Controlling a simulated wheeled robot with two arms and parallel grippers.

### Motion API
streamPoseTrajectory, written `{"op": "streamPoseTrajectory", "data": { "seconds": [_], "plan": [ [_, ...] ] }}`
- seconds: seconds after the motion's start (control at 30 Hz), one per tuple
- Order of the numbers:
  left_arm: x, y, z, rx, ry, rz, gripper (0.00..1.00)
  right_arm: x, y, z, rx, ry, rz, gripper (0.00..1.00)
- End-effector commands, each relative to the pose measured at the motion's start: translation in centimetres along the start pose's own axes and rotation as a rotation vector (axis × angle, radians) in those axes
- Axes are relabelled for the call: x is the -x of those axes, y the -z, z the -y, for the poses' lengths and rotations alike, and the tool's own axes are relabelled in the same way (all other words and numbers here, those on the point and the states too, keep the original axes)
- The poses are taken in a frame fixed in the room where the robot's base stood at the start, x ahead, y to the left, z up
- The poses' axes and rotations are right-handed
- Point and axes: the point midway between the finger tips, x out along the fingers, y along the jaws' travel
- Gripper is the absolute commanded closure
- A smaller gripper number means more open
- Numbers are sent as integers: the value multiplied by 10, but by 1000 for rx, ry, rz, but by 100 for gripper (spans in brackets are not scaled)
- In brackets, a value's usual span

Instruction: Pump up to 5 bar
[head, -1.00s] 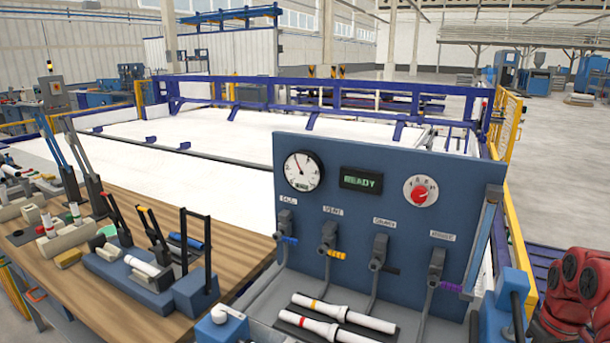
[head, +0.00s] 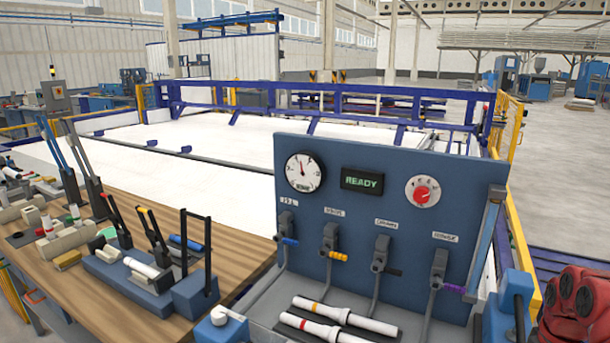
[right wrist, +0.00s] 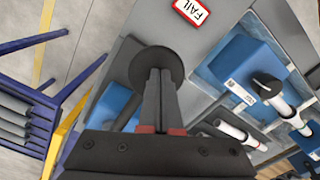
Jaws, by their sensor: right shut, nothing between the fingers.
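The blue test panel (head: 340,240) carries a round white dial gauge (head: 304,172); its scale is too small to read. Beside it a green display (head: 362,181) reads READY. A red knob (head: 423,191) sits on a white dial. In the right wrist view my right gripper (right wrist: 158,75) is shut and empty. Its fingertips are over a round black disc (right wrist: 145,61), perhaps a pump handle top; I cannot tell if they touch. A blue block with a dark upright part (head: 518,305) stands right of the panel. My left gripper is in neither view.
Four-way valve row aside, valves with blue (head: 289,241), yellow (head: 338,256), black (head: 393,271) and purple (head: 452,288) levers line the panel. White pipes (head: 345,316) lie before it. A wooden bench (head: 150,215) with tools is left. A FAIL label (right wrist: 193,10) shows.

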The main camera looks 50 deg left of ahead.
Motion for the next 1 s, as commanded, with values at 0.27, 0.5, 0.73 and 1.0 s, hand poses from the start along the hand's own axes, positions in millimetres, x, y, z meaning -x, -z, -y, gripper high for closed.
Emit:
{"op": "streamPoseTrajectory", "data": {
  "seconds": [0.27, 0.5, 0.73, 1.0],
  "plan": [
    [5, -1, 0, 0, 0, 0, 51, -11, 0, 0, -1, 1, 1, 100],
    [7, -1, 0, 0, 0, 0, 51, -15, 0, 0, 0, 1, 1, 100],
    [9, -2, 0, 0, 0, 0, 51, -14, 0, 0, 0, 1, 2, 100],
    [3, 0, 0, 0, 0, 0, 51, 21, -2, 1, 0, -2, -3, 100]
  ]
}}
